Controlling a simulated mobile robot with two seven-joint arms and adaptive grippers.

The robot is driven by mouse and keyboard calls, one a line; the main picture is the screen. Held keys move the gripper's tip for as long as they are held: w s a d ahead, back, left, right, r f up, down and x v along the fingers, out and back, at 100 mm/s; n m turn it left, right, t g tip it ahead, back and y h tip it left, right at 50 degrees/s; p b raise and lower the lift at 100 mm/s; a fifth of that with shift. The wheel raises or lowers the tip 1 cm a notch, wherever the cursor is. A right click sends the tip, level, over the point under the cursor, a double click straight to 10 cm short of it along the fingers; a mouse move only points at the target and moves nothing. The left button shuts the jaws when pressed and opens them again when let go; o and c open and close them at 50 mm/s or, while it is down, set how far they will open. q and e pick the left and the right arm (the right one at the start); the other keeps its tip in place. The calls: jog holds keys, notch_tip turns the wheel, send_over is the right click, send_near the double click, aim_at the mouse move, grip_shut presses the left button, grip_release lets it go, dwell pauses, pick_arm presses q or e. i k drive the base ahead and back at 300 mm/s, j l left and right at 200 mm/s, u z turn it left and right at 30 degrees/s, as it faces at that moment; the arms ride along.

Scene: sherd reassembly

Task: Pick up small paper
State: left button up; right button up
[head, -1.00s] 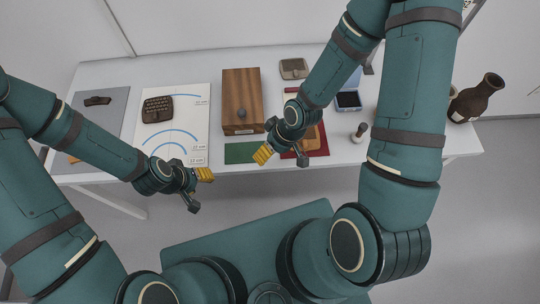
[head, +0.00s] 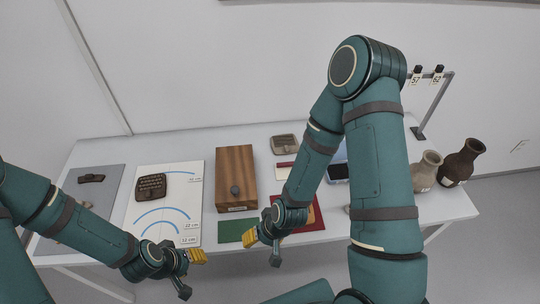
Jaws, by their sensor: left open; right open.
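A large white sheet (head: 191,205) with blue arcs and small printed labels lies left of the box. My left gripper (head: 190,273) is open and empty, in front of the table's front edge below the sheet. My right gripper (head: 263,248) is open and empty, by the front edge near the green and red mats. Its arm hides part of the table's right side.
A brown wooden box (head: 236,165) with a dark sherd on it stands mid-table. A patterned sherd (head: 151,187) lies on the sheet, another (head: 284,144) at the back. A green mat (head: 234,230) and red mat (head: 311,219) lie in front. Two vases (head: 462,163) stand right.

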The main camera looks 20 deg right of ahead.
aim_at(282, 170)
jog(key=z, duration=0.95)
jog(key=i+j+z, duration=0.1)
jog(key=z, duration=0.3)
jog(key=i+j+z, duration=0.15)
jog(key=z, duration=0.2)
jog(key=i+j+z, duration=0.15)
jog(key=z, duration=0.25)
